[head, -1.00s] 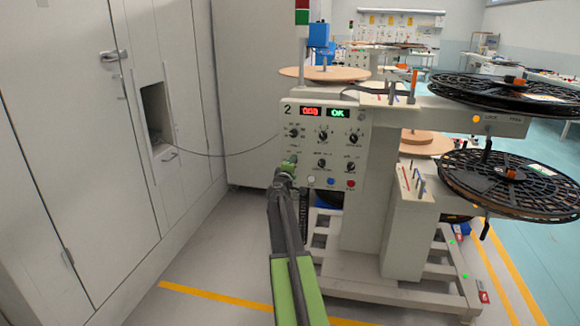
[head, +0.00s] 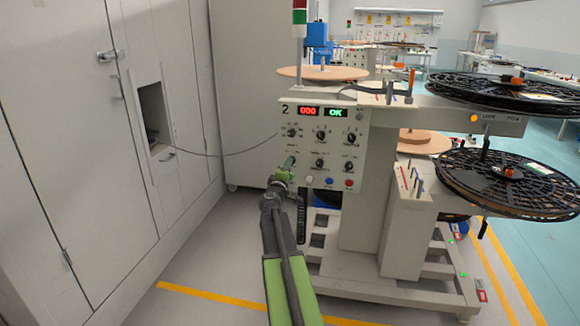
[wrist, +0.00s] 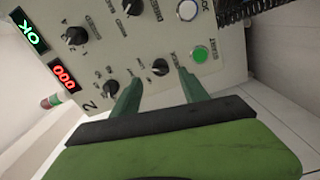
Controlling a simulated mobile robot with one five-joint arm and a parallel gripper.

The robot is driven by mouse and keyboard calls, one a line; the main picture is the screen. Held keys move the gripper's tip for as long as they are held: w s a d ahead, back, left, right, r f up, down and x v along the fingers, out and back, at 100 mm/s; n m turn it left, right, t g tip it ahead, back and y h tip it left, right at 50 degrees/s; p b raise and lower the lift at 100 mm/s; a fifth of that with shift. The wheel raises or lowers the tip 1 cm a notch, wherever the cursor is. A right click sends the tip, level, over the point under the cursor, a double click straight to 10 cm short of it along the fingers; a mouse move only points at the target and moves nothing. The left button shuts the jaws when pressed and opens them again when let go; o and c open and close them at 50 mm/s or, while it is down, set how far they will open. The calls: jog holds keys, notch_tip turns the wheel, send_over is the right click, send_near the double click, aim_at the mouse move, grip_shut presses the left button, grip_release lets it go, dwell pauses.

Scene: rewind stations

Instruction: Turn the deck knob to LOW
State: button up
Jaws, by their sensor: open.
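The control panel (head: 340,150) of station 2 carries several black knobs with small labels that I cannot read, so I cannot tell which is the deck knob. My gripper (head: 284,168) is at the panel's lower left. In the wrist view my gripper (wrist: 158,76) is open, its two green fingers pointing at the panel. A black knob (wrist: 160,67) lies between the fingertips; contact is not clear. In the head view my gripper hides that knob. Other knobs show in the wrist view: one to the left (wrist: 110,86) and one near the displays (wrist: 75,36).
A green button (wrist: 200,54) is close to the right fingertip, with a white button (wrist: 187,10) beyond it. Blue (head: 329,181) and red (head: 348,183) buttons line the panel's bottom. A thin cable (head: 215,155) runs from the cabinet (head: 110,150) to the panel.

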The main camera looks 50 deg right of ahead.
jog(key=v, duration=1.1)
jog(key=shift+w+d, duration=0.1)
